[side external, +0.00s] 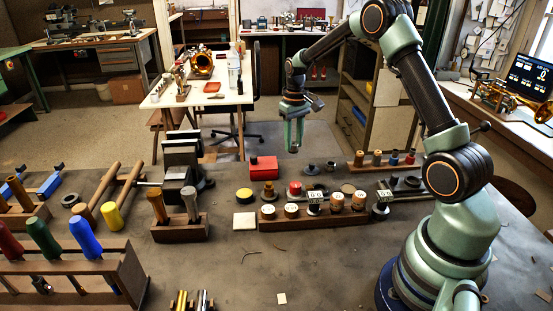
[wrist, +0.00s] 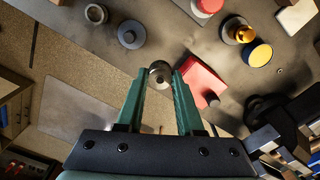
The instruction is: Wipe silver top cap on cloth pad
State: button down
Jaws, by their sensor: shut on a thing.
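My gripper (side external: 293,138) hangs in the air above the far edge of the bench, pointing down. In the wrist view its green fingers (wrist: 161,82) are shut on a small round silver cap (wrist: 160,73) with a dark centre. In the side view the cap is too small to tell apart from the fingertips. A cream square pad (side external: 245,220), which looks like the cloth pad, lies flat on the bench, nearer the camera and left of my gripper. Part of it shows at the top right of the wrist view (wrist: 296,18). The cap is well apart from the pad.
A red box (side external: 263,168) stands below and left of my gripper. A yellow round tin (side external: 244,195) sits just behind the pad. A wooden rack (side external: 315,217) of several round parts is right of the pad. A wooden tool block (side external: 180,229) is left of it.

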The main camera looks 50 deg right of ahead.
jog(key=a+n, duration=0.2)
jog(key=a, duration=0.9)
jog(key=n, duration=0.4)
send_near(243, 220)
jog(key=shift+w+d, duration=0.1)
jog(key=shift+d, duration=0.45)
jog(key=shift+s+a+f, duration=0.1)
jog(key=shift+s+a, duration=0.15)
jog(key=shift+a, duration=0.2)
jog(key=shift+f, duration=2.85)
jog(key=shift+f, duration=0.15)
jog(key=shift+w+a, duration=0.1)
jog(key=shift+w, duration=0.05)
